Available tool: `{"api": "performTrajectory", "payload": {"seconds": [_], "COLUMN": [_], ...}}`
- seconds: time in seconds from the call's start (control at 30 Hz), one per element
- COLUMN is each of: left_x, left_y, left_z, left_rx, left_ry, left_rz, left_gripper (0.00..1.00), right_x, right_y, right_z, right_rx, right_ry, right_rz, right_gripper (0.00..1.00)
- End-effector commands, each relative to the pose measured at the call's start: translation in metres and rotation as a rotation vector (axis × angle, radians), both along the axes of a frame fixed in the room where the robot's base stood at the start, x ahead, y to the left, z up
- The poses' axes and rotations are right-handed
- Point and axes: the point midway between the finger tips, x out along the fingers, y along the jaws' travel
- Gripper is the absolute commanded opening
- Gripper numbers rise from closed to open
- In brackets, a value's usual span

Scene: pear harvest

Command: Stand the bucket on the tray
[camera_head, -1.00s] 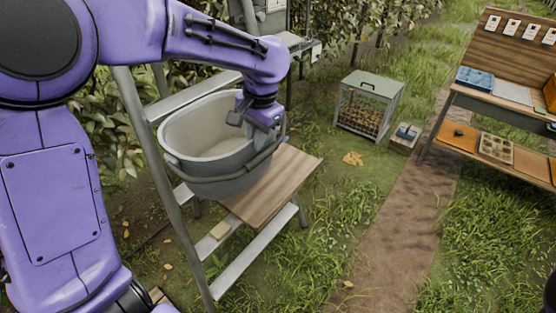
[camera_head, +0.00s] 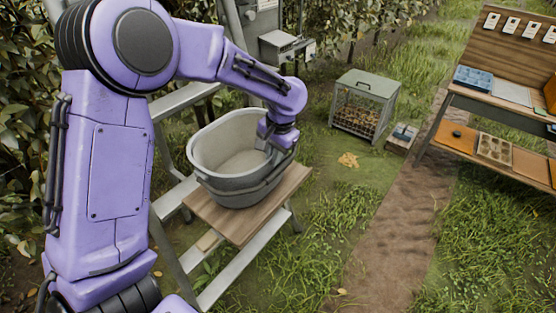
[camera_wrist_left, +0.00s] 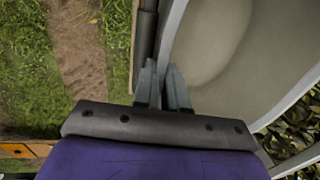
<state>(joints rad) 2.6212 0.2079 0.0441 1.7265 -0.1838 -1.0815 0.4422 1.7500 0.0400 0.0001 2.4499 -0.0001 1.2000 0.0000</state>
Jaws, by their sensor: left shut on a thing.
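The grey bucket (camera_head: 235,193) is upright over the wooden tray (camera_head: 232,226), which is fixed on the metal ladder stand. I cannot tell whether its base touches the board or hangs just above it. The bucket looks empty, and its dark handle lies along the outer side. My left gripper (camera_head: 268,150) is shut on the bucket's right rim. In the left wrist view, the fingers (camera_wrist_left: 161,82) straddle the rim, with the pale bucket inside (camera_wrist_left: 235,60) to the right. My right gripper is not in view.
A wire-sided crate (camera_head: 364,105) stands on the grass behind, with a small box (camera_head: 402,138) beside it. A wooden workbench (camera_head: 458,140) with trays is at the right. A grey box (camera_head: 287,47) on a post stands behind the bucket. A dirt path runs between.

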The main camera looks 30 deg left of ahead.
Motion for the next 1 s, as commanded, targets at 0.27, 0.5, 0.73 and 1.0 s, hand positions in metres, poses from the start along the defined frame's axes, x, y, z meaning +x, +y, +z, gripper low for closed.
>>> {"api": "performTrajectory", "payload": {"seconds": [0.27, 0.5, 0.73, 1.0], "left_x": [0.002, 0.002, 0.001, 0.001], "left_y": [-0.002, -0.002, -0.001, -0.001], "left_z": [-0.032, -0.032, -0.035, -0.031], "left_rx": [0.001, 0.001, -0.001, -0.001], "left_ry": [-0.001, -0.001, -0.001, -0.001], "left_rz": [-0.005, -0.005, -0.001, 0.000], "left_gripper": [0.00, 0.00, 0.37, 0.37], "right_x": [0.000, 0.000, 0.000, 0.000], "right_y": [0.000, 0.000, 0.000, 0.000], "right_z": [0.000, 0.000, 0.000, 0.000], "right_rx": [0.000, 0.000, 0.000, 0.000], "right_ry": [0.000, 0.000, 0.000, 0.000], "right_rz": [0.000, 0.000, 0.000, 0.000], "right_gripper": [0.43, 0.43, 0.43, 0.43]}}
